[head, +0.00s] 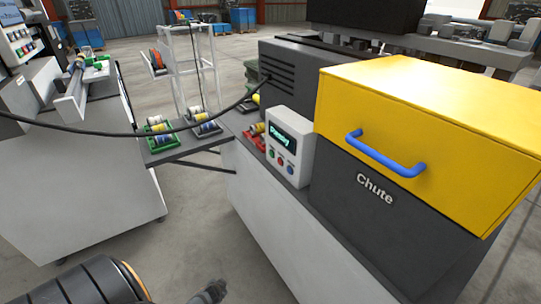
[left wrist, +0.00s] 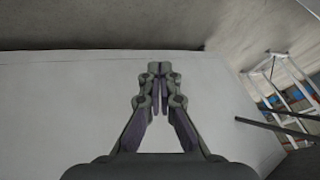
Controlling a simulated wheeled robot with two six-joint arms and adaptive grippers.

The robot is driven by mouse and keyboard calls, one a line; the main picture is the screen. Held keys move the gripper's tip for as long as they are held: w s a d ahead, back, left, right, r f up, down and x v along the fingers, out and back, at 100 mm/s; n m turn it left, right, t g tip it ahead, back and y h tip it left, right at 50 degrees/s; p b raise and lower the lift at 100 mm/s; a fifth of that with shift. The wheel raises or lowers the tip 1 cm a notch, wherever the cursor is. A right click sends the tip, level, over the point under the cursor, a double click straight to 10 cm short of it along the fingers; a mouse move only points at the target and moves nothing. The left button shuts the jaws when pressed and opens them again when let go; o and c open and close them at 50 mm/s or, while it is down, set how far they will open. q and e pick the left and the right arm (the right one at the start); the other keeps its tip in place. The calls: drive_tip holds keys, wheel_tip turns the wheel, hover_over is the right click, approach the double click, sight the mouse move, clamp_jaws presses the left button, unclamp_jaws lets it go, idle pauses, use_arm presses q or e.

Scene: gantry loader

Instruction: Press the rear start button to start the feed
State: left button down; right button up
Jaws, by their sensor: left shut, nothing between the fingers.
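A light grey control box (head: 289,147) stands beside the chute machine in the head view. Its small dark screen (head: 283,137) shows green text that seems to read "Standby". Below the screen are a green button (head: 272,154), a red button (head: 281,161) and a darker one (head: 290,169). I cannot tell which is the rear start button. My left gripper (head: 215,290) is at the bottom edge of the head view, low and well apart from the box. In the left wrist view its fingers (left wrist: 159,68) are shut and empty before a pale panel (left wrist: 70,100). My right gripper is not in view.
A yellow chute lid (head: 430,105) with a blue handle (head: 385,155) fills the right. Trays with rollers (head: 158,139) sit on a ledge left of the box. A black cable (head: 110,135) hangs across the left. Bare floor (head: 195,215) lies between the machines.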

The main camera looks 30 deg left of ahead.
sight(271, 154)
use_arm(q)
drive_tip(key=w+a+r+t+y, duration=0.1)
drive_tip(key=w+a+r, duration=0.1)
drive_tip(key=w+r, duration=0.25)
drive_tip(key=w+a+r+t, duration=0.1)
drive_tip(key=w+a+r, duration=0.2)
drive_tip(key=w+r, duration=0.15)
drive_tip(key=w+r+t, duration=0.2)
drive_tip(key=w+r, duration=0.3)
drive_tip(key=r, duration=0.5)
drive_tip(key=w+a+r+m+t+y, duration=0.1)
drive_tip(key=w+r+t, duration=0.2)
drive_tip(key=w+r, duration=0.3)
drive_tip(key=w+r+m+t+y, duration=0.1)
drive_tip(key=w+r, duration=0.5)
drive_tip(key=r, duration=1)
drive_tip(key=shift+w+a+r+t, duration=0.15)
drive_tip(key=shift+a+r+t, duration=0.15)
drive_tip(key=shift+t, duration=0.5)
drive_tip(key=w+d, duration=0.3)
drive_tip(key=w, duration=0.5)
drive_tip(key=shift+d+p, duration=0.2)
drive_tip(key=shift+p, duration=0.2)
drive_tip(key=shift+w+f, duration=0.1)
drive_tip(key=shift+w, duration=0.1)
drive_tip(key=shift+w+d, duration=0.15)
drive_tip(key=shift+w, duration=0.15)
